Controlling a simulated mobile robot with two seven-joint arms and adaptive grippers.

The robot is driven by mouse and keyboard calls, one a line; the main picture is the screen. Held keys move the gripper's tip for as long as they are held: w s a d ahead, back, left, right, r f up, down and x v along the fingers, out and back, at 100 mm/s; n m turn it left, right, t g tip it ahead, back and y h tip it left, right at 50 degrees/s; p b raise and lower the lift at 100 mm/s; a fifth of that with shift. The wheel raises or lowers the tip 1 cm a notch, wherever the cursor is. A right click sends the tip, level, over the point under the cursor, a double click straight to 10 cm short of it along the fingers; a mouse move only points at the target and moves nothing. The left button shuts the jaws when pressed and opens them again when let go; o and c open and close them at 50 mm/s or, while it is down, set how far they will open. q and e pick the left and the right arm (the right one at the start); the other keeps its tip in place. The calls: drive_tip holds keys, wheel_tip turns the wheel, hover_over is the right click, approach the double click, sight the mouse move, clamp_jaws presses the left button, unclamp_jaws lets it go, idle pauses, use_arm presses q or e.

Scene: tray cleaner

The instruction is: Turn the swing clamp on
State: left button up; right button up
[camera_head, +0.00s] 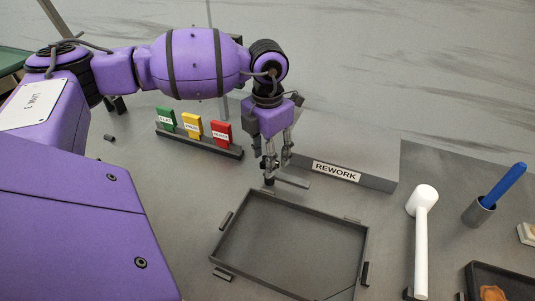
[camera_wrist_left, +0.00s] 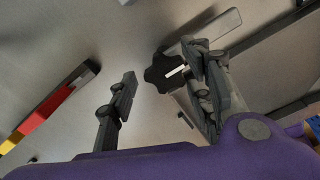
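The swing clamp shows in the left wrist view as a dark lobed knob (camera_wrist_left: 160,76) with a white mark and a flat grey arm (camera_wrist_left: 218,26) pointing up and right. In the head view the clamp's arm (camera_head: 293,181) lies just behind the tray's back edge, and its knob is partly hidden by my gripper. My left gripper (camera_head: 278,170) points down over the clamp. Its fingers (camera_wrist_left: 163,78) are apart, one on each side of the knob in the wrist view, with nothing held. Whether a finger touches the knob cannot be told. My right gripper is not in view.
An empty dark tray (camera_head: 216,237) lies in front of the clamp. A REWORK bar (camera_head: 380,182) stands behind right. A rack (camera_head: 195,146) with green, yellow and red tags is behind left.

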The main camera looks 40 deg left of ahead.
use_arm(q)
clamp_jaws()
